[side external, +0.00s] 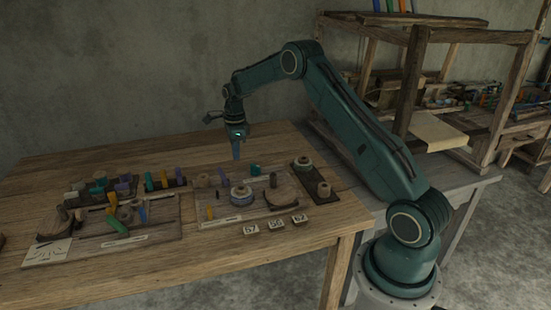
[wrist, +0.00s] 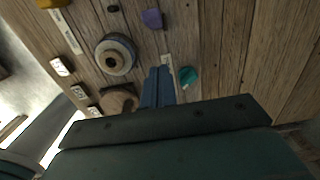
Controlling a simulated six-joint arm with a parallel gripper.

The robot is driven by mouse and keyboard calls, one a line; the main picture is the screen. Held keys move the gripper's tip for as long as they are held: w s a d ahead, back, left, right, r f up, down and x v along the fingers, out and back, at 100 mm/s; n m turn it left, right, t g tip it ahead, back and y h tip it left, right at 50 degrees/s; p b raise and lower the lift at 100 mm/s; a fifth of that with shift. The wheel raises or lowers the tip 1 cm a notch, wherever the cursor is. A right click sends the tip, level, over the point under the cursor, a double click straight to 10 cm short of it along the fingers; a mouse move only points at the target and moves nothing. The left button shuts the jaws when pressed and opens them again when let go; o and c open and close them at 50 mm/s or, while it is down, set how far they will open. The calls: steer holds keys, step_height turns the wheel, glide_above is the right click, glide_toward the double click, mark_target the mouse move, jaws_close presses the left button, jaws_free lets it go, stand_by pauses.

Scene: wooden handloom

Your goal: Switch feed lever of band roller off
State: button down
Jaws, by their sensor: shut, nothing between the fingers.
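The round band roller (side external: 241,195), with a pale blue-grey rim, sits on the right wooden board (side external: 228,211) on the table. In the wrist view the roller (wrist: 115,55) is a ringed disc with a dark centre, left of my fingers. A small dark upright peg (side external: 273,180) stands to its right in the side view; I cannot tell whether this is the feed lever. My gripper (side external: 236,153) points down above the back of this board, shut and empty, apart from the parts. Its blue fingers (wrist: 158,76) are together in the wrist view.
A teal knob (side external: 255,170) lies near the gripper, and a purple piece (wrist: 152,18) stands beyond the fingertips. Number tiles (side external: 275,224) lie along the front. The left board (side external: 150,228) holds several coloured pieces. The back left tabletop (side external: 80,160) is bare.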

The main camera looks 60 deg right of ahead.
step_height(320, 180, up, 9)
steer(key=shift+w+a, duration=0.25)
steer(key=shift+r, duration=0.1)
stand_by(0.3)
steer(key=s+a+r+n+t, duration=0.3)
steer(key=s+a+r+n, duration=1)
steer(key=s+a+r, duration=0.25)
steer(key=s+a+f+n+t, duration=0.1)
steer(key=s+a+n, duration=0.2)
steer(key=s+n, duration=0.4)
steer(key=s+a+f+n+t, duration=0.1)
steer(key=s+a+n, duration=0.3)
steer(key=s, duration=1)
steer(key=n, duration=0.3)
steer(key=shift+a+f, duration=0.15)
steer(key=shift+f, duration=0.2)
